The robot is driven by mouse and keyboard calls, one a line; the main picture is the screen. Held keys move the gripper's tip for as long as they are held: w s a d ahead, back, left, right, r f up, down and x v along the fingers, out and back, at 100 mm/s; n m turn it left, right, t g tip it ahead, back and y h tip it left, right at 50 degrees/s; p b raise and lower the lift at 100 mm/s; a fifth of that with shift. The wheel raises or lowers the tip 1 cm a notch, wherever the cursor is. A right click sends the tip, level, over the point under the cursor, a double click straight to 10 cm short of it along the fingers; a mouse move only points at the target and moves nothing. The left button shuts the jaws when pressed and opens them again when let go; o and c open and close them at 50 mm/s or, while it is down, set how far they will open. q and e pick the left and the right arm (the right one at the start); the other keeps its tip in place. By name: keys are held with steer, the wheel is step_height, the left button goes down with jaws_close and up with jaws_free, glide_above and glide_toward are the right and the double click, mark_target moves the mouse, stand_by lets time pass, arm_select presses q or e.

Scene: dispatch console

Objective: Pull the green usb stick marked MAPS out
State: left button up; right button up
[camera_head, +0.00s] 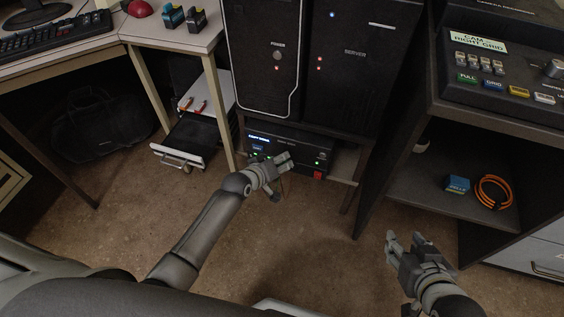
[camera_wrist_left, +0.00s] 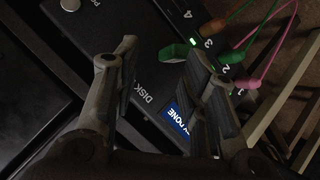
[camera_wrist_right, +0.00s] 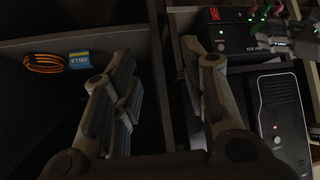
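A black box unit (camera_head: 300,150) stands low under the server cabinet, with a lit blue display. In the left wrist view its front shows numbered ports, the word DISK and a blue screen (camera_wrist_left: 180,117) ending in "DONE". A green stick (camera_wrist_left: 178,53) stands out near the port row; no MAPS marking is legible. My left gripper (camera_head: 286,160) is at the unit's front. In its wrist view its fingers (camera_wrist_left: 163,45) are apart and empty, the green stick just beyond the right finger. My right gripper (camera_head: 403,238) is open and empty, low before the right-hand shelf.
A red switch (camera_head: 318,175) is at the unit's right end. A blue box (camera_head: 457,184) and orange cable coil (camera_head: 494,192) lie on the right shelf.

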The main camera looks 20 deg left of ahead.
mark_target(283, 162)
arm_select(q)
steer(key=b+x, duration=0.3)
steer(key=shift+w+a+f, duration=0.2)
steer(key=shift+w+f, duration=0.1)
steer(key=shift+w+d+f, duration=0.1)
steer(key=shift+w, duration=0.15)
steer(key=shift+f, duration=0.15)
arm_select(e)
steer(key=w+a+r+t+y, duration=0.1)
steer(key=w+a+r+t, duration=0.1)
steer(key=r, duration=0.5)
steer(key=w+a+r+t+y, duration=0.2)
steer(key=w+r+t, duration=0.3)
steer(key=r+t, duration=0.2)
steer(key=shift+r+n+t, duration=0.2)
steer(key=shift+n+t, duration=0.1)
arm_select(q)
steer(key=shift+s+f, duration=0.1)
jaws_close()
arm_select(e)
steer(key=shift+w, duration=0.1)
steer(key=shift+f, duration=0.2)
